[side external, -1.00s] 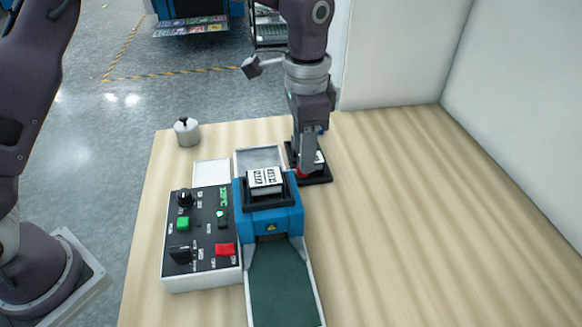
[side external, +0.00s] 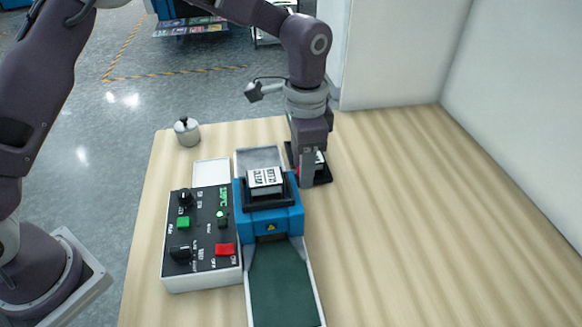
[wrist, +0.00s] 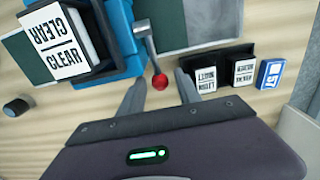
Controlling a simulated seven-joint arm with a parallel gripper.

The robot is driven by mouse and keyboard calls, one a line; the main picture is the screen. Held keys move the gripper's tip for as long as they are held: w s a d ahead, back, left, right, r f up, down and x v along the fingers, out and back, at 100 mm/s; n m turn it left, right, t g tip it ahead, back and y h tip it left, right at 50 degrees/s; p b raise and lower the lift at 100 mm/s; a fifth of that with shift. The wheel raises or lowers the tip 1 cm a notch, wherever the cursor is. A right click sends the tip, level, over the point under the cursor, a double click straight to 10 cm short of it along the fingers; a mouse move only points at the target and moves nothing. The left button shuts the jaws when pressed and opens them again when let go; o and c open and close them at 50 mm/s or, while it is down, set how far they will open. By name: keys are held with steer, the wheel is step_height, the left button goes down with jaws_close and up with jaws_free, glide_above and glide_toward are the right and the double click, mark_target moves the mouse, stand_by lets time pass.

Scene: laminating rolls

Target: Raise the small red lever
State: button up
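The small red lever has a round red knob (wrist: 159,82) on a grey rod. The rod is joined to the side of the blue laminator (wrist: 122,35). In the wrist view my gripper (wrist: 160,78) is open, with one finger on each side of the knob. Gaps show between the knob and both fingers. I cannot tell the exact height of the fingertips against the knob.
A control box (side external: 202,240) with knobs and buttons stands left of the laminator. A "CLEAR" pack (side external: 265,177) sits on top. Dark holders with labelled packs (wrist: 241,72) stand close to my right finger. A metal weight (side external: 187,132) is at the far left. The table right is clear.

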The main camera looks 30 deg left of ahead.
steer(key=shift+f, duration=0.45)
steer(key=c, duration=0.7)
steer(key=shift+r, duration=2.35)
steer(key=shift+c, duration=0.2)
steer(key=o, duration=0.7)
steer(key=shift+r, duration=0.1)
steer(key=shift+o, duration=0.2)
steer(key=shift+r, duration=2.95)
